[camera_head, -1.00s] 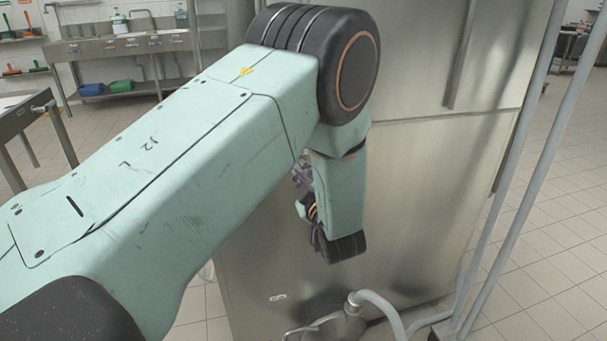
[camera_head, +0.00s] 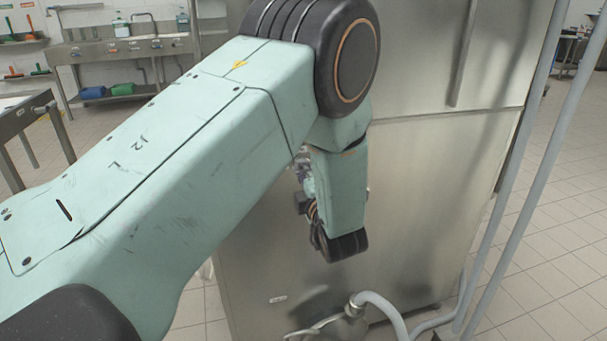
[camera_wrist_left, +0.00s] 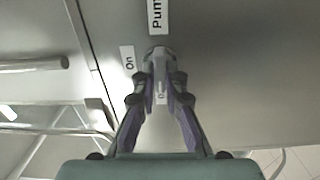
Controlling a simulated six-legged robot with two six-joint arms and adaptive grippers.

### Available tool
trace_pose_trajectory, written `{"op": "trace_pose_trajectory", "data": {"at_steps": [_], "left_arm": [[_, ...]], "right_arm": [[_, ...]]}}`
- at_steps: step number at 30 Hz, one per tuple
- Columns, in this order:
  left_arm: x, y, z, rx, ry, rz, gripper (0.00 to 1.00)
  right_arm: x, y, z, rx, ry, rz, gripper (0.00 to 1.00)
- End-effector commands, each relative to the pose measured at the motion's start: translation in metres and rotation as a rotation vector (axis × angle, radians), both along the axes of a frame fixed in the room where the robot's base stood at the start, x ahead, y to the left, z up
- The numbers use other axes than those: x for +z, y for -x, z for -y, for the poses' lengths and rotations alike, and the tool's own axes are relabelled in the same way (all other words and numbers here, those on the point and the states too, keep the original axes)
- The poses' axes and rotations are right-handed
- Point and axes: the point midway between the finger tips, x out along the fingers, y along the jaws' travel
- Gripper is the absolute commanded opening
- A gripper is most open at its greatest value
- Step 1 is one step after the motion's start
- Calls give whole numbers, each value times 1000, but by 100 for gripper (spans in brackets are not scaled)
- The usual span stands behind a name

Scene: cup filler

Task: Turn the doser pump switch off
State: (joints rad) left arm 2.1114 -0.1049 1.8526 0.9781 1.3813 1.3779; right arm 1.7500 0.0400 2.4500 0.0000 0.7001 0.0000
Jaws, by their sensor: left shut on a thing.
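The pump switch (camera_wrist_left: 158,51) is a small grey knob on the steel cabinet face, in the left wrist view. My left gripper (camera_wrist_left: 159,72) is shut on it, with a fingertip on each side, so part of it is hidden. An "On" label (camera_wrist_left: 128,59) is left of the switch and a label starting "Pum" (camera_wrist_left: 158,16) is above it. Another label (camera_wrist_left: 160,98) shows only in part between the fingers. In the head view my left arm covers the switch and most of the gripper. My right gripper is not in view.
The tall steel cabinet (camera_head: 430,190) fills the middle of the head view. A grey hose (camera_head: 385,305) and fitting are at its foot, and grey pipes (camera_head: 530,165) run along its right side. A sink bench (camera_head: 125,45) stands at the back left.

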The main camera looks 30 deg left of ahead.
Motion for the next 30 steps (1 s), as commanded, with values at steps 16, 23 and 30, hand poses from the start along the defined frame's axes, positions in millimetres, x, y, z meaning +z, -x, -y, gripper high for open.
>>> {"op": "trace_pose_trajectory", "data": {"at_steps": [16, 23, 30], "left_arm": [[-3, 2, 0, 1, 21, 16, 0], [-2, 1, 0, 1, 20, 17, 27], [-1, 1, 0, 0, 19, 19, 34]], "right_arm": [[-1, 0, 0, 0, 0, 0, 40], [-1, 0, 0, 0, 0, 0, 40], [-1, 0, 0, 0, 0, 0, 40]]}}
